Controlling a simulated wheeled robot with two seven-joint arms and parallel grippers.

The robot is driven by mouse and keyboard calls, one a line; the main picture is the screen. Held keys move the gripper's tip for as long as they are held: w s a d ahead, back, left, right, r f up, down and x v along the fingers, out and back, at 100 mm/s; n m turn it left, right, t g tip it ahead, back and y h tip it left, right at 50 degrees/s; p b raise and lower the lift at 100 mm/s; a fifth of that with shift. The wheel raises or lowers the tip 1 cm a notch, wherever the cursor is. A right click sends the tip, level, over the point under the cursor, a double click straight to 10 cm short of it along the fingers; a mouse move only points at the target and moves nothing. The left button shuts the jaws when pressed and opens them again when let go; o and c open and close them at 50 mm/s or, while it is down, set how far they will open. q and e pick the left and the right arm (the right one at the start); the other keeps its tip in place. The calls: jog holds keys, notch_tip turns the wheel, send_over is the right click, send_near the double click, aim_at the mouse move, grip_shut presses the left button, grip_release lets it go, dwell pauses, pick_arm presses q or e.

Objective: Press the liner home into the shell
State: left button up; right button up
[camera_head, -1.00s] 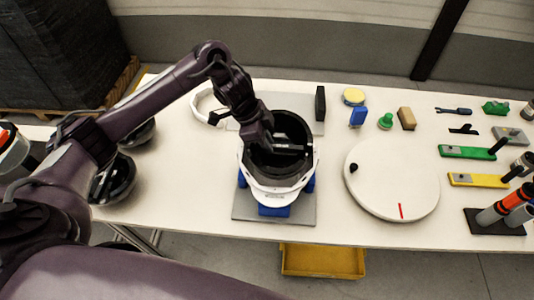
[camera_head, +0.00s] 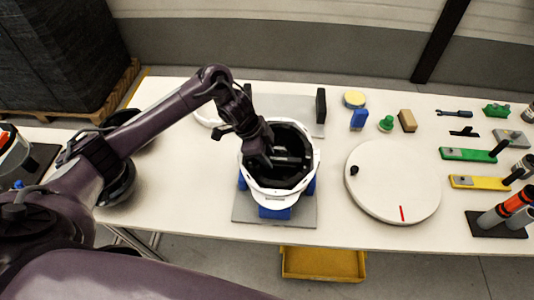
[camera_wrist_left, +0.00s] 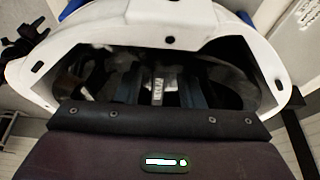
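The white helmet shell (camera_head: 264,198) sits open side up on blue supports (camera_head: 274,212) over a grey plate (camera_head: 245,215). The dark liner (camera_head: 292,137) is inside the shell, its rim low along the shell wall. My left gripper (camera_head: 285,160) reaches down into the shell from the upper left. In the left wrist view the white shell (camera_wrist_left: 160,28) arches around the dark opening, and the gripper fingers (camera_wrist_left: 158,88) are inside it in shadow. Whether they are apart or closed, and whether they touch the liner, is unclear. My right gripper is not in view.
A round white turntable (camera_head: 392,185) with a red mark stands to the right. Dark helmet shells (camera_head: 118,185) are at the left, partly behind my arm. A grey fixture with black uprights (camera_head: 320,105) stands behind. Tools and small parts lie at the right. A yellow bin (camera_head: 322,263) is below the table.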

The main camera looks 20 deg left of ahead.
pick_arm(q)
jog(key=shift+r, duration=0.25)
jog(key=shift+a+r, duration=0.2)
jog(key=shift+r, duration=0.1)
jog(key=p+v, duration=0.1)
jog(key=v, duration=1)
